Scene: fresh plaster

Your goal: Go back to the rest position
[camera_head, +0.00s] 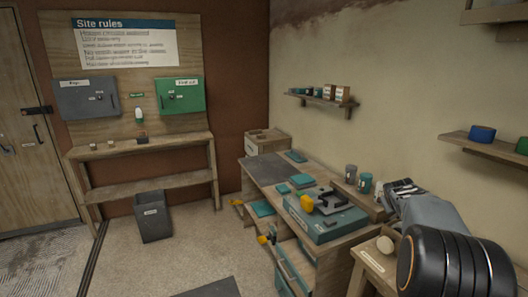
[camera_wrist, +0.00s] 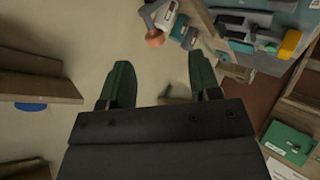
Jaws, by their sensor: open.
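My gripper (camera_wrist: 161,80) shows in the wrist view with its two green fingers spread wide apart. Nothing is between the fingers except the pale wall behind. In the head view my arm reaches in from the lower right, its grey part in front of the right wall, above the end of the workbench (camera_head: 262,172). The fingers cannot be made out clearly there.
A teal case (camera_head: 322,229) with tools stands on the bench, near several cups. A pale round object (camera_head: 385,244) is close below my arm. Wall shelves (camera_head: 488,152) jut out at right.

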